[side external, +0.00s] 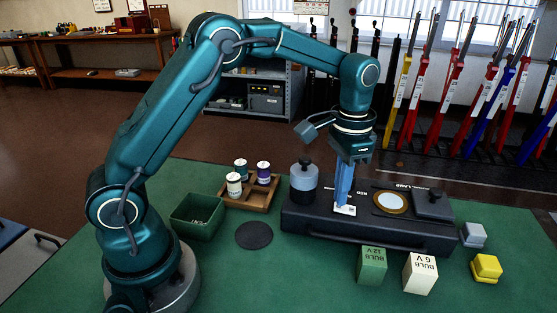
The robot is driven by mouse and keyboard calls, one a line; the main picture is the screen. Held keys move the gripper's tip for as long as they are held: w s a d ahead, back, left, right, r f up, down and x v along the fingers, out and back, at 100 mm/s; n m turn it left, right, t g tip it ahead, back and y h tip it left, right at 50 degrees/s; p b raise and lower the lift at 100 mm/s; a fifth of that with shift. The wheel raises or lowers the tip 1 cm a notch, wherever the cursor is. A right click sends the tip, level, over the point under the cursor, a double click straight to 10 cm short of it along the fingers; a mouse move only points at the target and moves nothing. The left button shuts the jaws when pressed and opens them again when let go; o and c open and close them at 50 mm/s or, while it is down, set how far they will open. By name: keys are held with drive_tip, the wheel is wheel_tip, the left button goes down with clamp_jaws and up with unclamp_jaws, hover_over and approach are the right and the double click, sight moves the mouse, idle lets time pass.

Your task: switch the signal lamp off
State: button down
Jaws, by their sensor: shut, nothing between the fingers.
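The black signal lamp unit (300,222) lies on the green work surface. On its top are a round pale disc with an amber rim (391,202), white lettering, and a dark square block with a knob (433,206) at the right end. A grey-blue cylinder with a black knob (304,182) stands at its left end. My gripper (345,206) points straight down over the middle of the unit, left of the disc. Its blue fingers are shut and empty, with the tips at or just above a small white part (345,211). The fingers hide any switch there; contact is unclear.
A green 12 V bulb box (372,266) and a cream 6 V bulb box (420,272) stand in front. Yellow (486,268) and grey (473,235) blocks sit right. Left are a wooden tray (262,207) with spools, a green bin (197,218) and a dark disc (254,235).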

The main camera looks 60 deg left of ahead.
drive_tip(key=shift+f, duration=0.65)
drive_tip(key=shift+r, duration=3.55)
drive_tip(key=s+r+t, duration=0.3)
drive_tip(key=s+r, duration=0.5)
drive_tip(key=r, duration=0.1)
drive_tip(key=s+a+f+n+t, duration=0.1)
drive_tip(key=s+f+n+t, duration=0.1)
drive_tip(key=s+f, duration=0.5)
drive_tip(key=shift+s+a+n+t, duration=0.15)
drive_tip(key=shift+s+n+t, duration=0.25)
drive_tip(key=shift+s, duration=1.2)
